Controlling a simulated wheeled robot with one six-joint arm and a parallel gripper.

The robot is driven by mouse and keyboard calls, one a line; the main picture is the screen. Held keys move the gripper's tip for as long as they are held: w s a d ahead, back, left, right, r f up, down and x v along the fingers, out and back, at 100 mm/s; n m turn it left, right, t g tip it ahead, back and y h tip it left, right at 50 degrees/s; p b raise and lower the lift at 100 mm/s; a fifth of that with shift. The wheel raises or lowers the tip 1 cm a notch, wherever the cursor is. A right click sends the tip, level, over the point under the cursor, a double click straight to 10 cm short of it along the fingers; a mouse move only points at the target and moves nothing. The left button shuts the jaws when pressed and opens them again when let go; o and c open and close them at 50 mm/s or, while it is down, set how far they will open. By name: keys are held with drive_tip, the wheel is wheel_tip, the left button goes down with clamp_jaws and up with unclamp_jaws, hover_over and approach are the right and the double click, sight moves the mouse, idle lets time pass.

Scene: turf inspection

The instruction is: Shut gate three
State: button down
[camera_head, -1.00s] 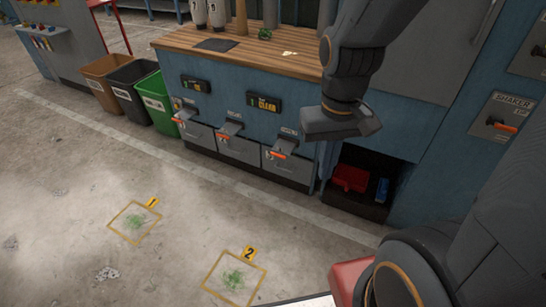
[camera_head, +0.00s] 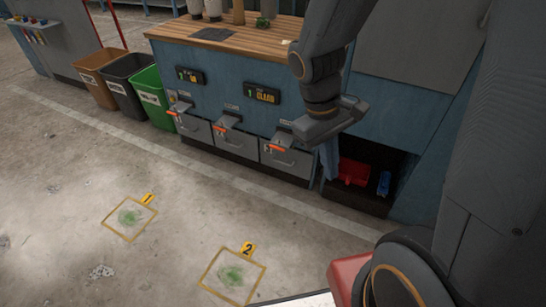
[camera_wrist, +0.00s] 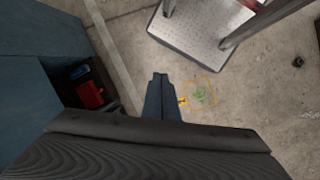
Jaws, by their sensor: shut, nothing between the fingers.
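Three grey gate fronts with orange-tipped levers sit in a row low on the blue cabinet: the left gate (camera_head: 192,129), the middle gate (camera_head: 238,145) and the right gate (camera_head: 287,160). Their small labels are too blurred to read, so I cannot confirm which is gate three. The right gate's lever (camera_head: 278,148) sticks out at its upper left. My gripper (camera_head: 322,130) hangs to the right of and above the right gate, apart from it. In the wrist view my gripper (camera_wrist: 159,80) is shut and empty, over the floor; no gate shows there.
An open cubby with a red bin (camera_head: 354,173) and a blue item (camera_head: 384,183) lies right of the gates. A wooden counter (camera_head: 270,32) is above. Waste bins (camera_head: 152,97) stand at left. Marked turf squares (camera_head: 233,280) lie on open floor.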

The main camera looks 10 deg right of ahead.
drive_tip(key=w+d+f+n+t+h+b, duration=0.2)
drive_tip(key=w+f+n+t+h+b, duration=0.2)
drive_tip(key=w+f+n+h+b, duration=0.95)
drive_tip(key=w+a+f+n+t+y+b, duration=0.3)
drive_tip(key=w+a+f, duration=0.4)
drive_tip(key=w+f, duration=0.4)
drive_tip(key=w+a+f+n+t+y+b, duration=0.3)
drive_tip(key=w+a+f+n+t+b, duration=0.3)
drive_tip(key=w+f, duration=0.5)
wheel_tip(320, 180, down, 2)
drive_tip(key=shift+w+a+f+n+t+y, duration=0.1)
drive_tip(key=shift+w+a+n+t+y, duration=0.2)
drive_tip(key=shift+a+n+t, duration=0.7)
drive_tip(key=shift+d+g, duration=0.3)
drive_tip(key=b+x, duration=0.4)
drive_tip(key=x, duration=0.9)
drive_tip(key=shift+w+d, duration=0.25)
drive_tip(key=shift+w, duration=0.1)
